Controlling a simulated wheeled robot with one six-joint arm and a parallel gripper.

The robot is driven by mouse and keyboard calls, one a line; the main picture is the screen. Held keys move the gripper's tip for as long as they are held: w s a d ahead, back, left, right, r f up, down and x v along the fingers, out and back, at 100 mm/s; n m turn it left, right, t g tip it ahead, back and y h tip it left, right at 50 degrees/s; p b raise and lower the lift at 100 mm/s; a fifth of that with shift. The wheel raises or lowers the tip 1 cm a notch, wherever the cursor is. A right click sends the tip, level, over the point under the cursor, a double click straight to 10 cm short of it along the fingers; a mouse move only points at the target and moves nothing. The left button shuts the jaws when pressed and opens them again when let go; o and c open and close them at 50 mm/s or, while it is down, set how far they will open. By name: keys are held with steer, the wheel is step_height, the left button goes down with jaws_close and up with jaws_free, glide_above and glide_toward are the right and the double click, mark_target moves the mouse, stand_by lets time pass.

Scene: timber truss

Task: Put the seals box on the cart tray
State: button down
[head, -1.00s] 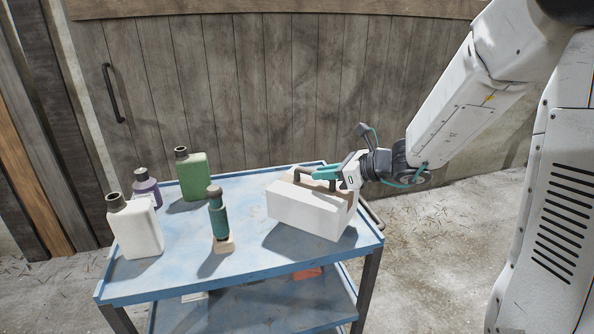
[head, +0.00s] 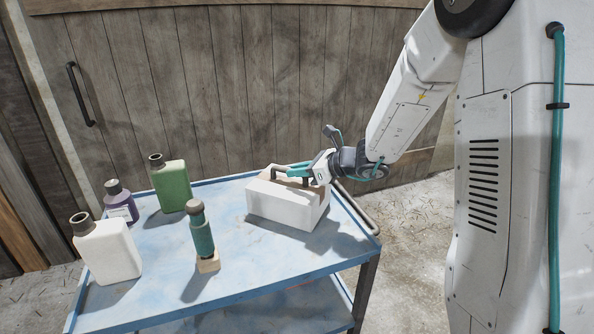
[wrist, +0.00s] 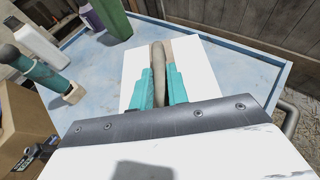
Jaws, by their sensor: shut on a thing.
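The seals box (head: 285,207) is a white block with a recessed top and a bar handle. It is over the back right part of the blue cart tray (head: 270,262). I cannot tell if its underside touches the tray. My gripper (head: 292,172) has teal fingers and is shut on the box's handle from the right. In the wrist view my gripper (wrist: 160,88) has one finger on each side of the grey-brown handle (wrist: 158,62). The white box top (wrist: 196,62) shows on both sides, and its near part is hidden behind my wrist.
On the tray stand a white bottle (head: 108,252), a purple bottle (head: 121,204), a green bottle (head: 171,188) and a green-handled tool (head: 202,232). The tray's front right is clear. A wooden wall (head: 240,80) stands behind. A cardboard box (wrist: 25,125) shows at the wrist view's left.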

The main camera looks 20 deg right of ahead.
steer(key=shift+f, duration=0.1)
steer(key=c, duration=1.4)
jaws_free()
steer(key=shift+o, duration=0.2)
